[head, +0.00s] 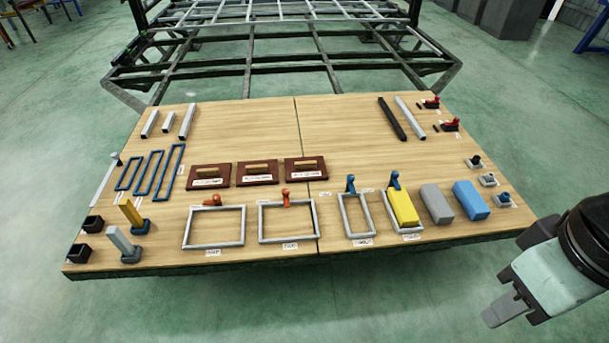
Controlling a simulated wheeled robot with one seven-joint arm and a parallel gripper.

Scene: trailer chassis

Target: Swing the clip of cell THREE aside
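Several grey rectangular frames, the cells, lie in a row along the front of the wooden board, with labels too small to read. Third from the left is a narrow empty frame (372,213) with a blue clip (351,184) at its top edge. To its right, another frame (391,222) holds a yellow block (403,207) and has a blue clip (394,181) at its top. Two wider empty frames on the left (187,228) (262,224) have orange clips (213,200) (286,195). My gripper (511,312) is off the board at the lower right, touching nothing; its finger gap is unclear.
Grey (436,204) and blue (470,200) blocks sit right of the cells. Dark red handled plates (257,173) lie behind the left cells. Upright yellow (131,213) and grey (121,241) posts stand at the left. A metal chassis (250,70) is behind. Bare board lies behind the blue clips.

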